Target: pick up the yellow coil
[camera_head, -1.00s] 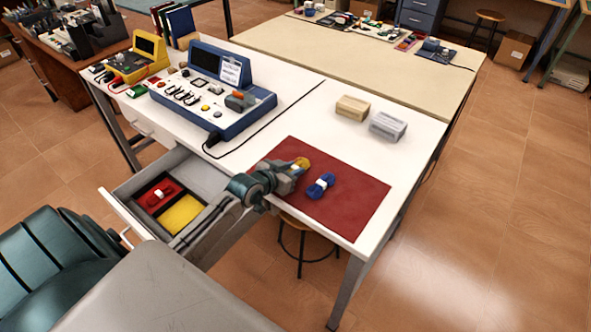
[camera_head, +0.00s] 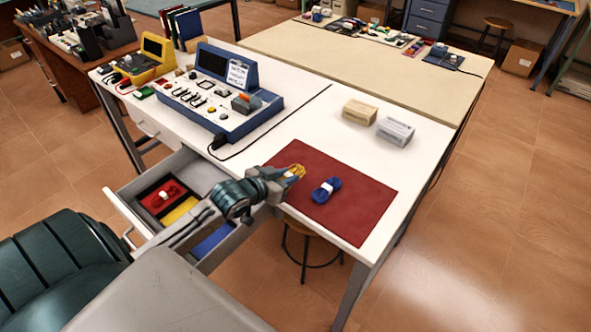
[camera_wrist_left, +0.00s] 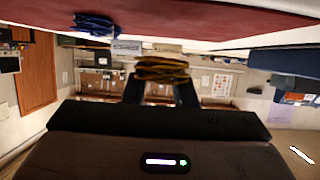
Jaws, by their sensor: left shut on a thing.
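The yellow coil (camera_head: 296,171) is between the fingers of my left gripper (camera_head: 286,176), which is shut on it over the red mat (camera_head: 352,214). In the left wrist view the coil (camera_wrist_left: 162,69) sits between the two fingertips, near the mat's red surface. I cannot tell for certain whether it is clear of the mat. A blue coil (camera_head: 326,190) with a white band lies on the mat, right of the gripper. My right gripper is not in view.
An open drawer (camera_head: 117,208) below holds red, yellow and blue compartments, with a red coil (camera_head: 165,193) in the red one. A blue instrument console (camera_head: 252,121) stands behind left. Two small boxes (camera_head: 359,112) stand at the back right.

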